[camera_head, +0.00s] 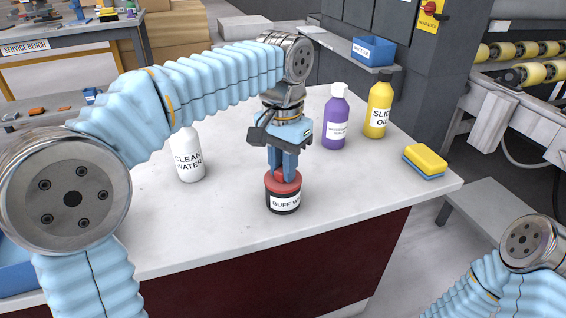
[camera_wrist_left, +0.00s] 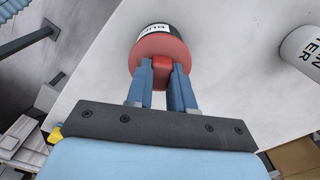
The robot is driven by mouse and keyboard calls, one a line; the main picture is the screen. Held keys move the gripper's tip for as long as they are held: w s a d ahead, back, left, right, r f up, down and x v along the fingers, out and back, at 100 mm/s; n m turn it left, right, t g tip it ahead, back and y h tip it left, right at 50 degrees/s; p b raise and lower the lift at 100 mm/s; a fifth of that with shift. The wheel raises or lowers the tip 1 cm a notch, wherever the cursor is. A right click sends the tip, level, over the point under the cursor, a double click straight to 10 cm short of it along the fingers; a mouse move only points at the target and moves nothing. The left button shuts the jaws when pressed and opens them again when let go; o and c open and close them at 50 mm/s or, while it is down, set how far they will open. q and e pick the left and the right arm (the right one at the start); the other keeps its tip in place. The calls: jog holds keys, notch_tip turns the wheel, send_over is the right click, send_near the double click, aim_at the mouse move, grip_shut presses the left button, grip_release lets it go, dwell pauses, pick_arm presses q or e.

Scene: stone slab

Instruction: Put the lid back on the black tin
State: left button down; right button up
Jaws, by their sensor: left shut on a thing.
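The black tin (camera_head: 284,206) with a white label stands upright on the pale slab near its front edge. The red lid (camera_head: 291,187) is at the top of the tin; whether it is fully seated I cannot tell. My left gripper (camera_head: 284,176) points down from above and is shut on the lid's raised red knob. In the left wrist view the fingers (camera_wrist_left: 162,72) close on the knob of the red lid (camera_wrist_left: 160,47), and the tin's black side and label (camera_wrist_left: 156,30) show beyond it. My right gripper is out of view; only part of that arm shows at the lower right.
On the slab (camera_head: 225,220), a white bottle (camera_head: 188,160) stands left of the tin. A purple bottle (camera_head: 335,122), a yellow bottle (camera_head: 378,108) and a yellow-blue sponge (camera_head: 425,160) are to the right. The slab between tin and sponge is clear.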

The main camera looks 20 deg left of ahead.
pick_arm(q)
jog(key=shift+c, duration=2.2)
grip_release()
jog(key=shift+r, duration=0.1)
jog(key=shift+r+p, duration=0.7)
jog(key=shift+r, duration=2.7)
grip_shut()
